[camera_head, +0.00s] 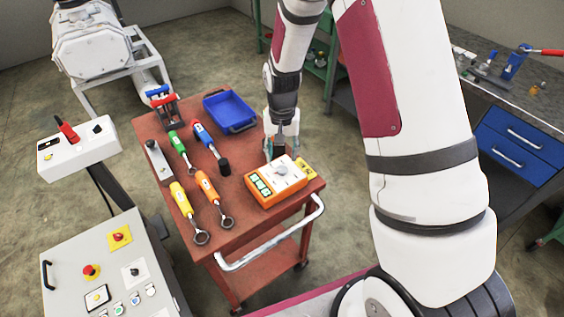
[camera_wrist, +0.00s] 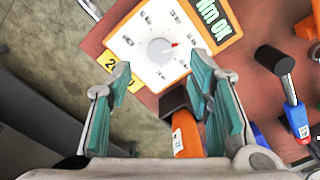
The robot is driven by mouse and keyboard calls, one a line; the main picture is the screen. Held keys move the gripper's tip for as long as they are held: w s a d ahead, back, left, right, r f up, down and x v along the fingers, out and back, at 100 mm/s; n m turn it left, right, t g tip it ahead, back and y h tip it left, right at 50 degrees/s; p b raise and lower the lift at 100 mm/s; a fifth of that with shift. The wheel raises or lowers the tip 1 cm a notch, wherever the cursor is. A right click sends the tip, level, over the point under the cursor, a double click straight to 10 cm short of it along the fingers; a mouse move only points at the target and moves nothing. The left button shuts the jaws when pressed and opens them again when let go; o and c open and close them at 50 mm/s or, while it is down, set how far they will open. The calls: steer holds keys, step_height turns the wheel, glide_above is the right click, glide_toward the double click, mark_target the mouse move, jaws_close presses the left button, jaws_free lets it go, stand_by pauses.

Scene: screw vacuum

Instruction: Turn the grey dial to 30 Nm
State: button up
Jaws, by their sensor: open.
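The grey dial (camera_head: 281,170) sits on the white top of an orange device (camera_head: 268,198) at the trolley's front right corner. In the wrist view the round dial (camera_wrist: 160,50) has a red pointer mark aimed to the upper right, and small markings ring it, too small to read. The device's green display (camera_wrist: 210,18) shows "Nm OK" in part. My gripper (camera_head: 277,153) is just behind the device. In the wrist view my gripper (camera_wrist: 161,68) has its teal fingers wide apart, with the dial seen beyond the gap and nothing held.
An orange object with a black end (camera_wrist: 182,125) shows between the fingers, near the right one. Several coloured tools (camera_head: 182,199) lie left on the red trolley (camera_head: 240,232), with a blue tray (camera_head: 230,106) behind. A yellow label (camera_head: 305,168) lies beside the device.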

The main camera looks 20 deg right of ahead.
step_height(320, 180, up, 6)
stand_by(0.6)
step_height(320, 180, up, 18)
steer(key=n+t, duration=0.2)
steer(key=t, duration=0.1)
glide_above(282, 169)
steer(key=s, duration=0.9)
steer(key=s+r+n+t, duration=0.1)
steer(key=s+r, duration=0.2)
steer(key=s, duration=0.4)
steer(key=s+r+n+t, duration=0.1)
steer(key=s+r, duration=0.3)
steer(key=s, duration=0.4)
steer(key=shift+s+r+n+t, duration=0.25)
steer(key=shift+r+n+t, duration=0.05)
steer(key=shift+n, duration=0.2)
